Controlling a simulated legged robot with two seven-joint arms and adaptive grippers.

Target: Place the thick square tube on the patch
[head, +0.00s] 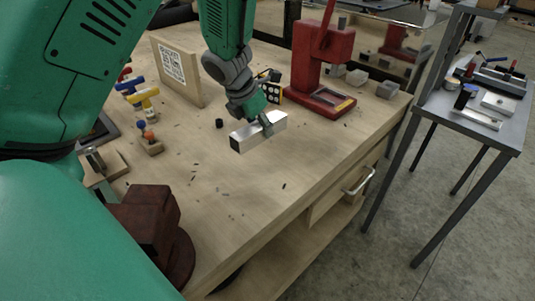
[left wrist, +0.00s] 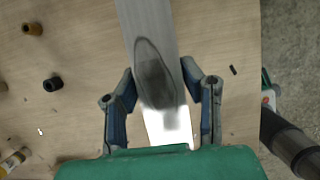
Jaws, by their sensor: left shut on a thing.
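The thick square tube (head: 248,138) is a bright metal bar with a dark open end facing left. It lies across my left gripper (head: 265,122), which is shut on it near its right part. In the left wrist view the tube (left wrist: 148,25) runs up between the two fingers of the left gripper (left wrist: 160,82). A dark oval mark or reflection shows on its face there. The tube is over the middle of the wooden workbench; whether it touches the top I cannot tell. I cannot pick out the patch clearly. My right gripper is not in view.
A red press (head: 318,60) stands behind the tube, with grey blocks (head: 357,77) beside it. A wooden board with a printed code (head: 178,68) stands at the back left. A brown-red vise (head: 150,225) is at the front left. The workbench (head: 250,205) is mostly clear in front, with small scraps.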

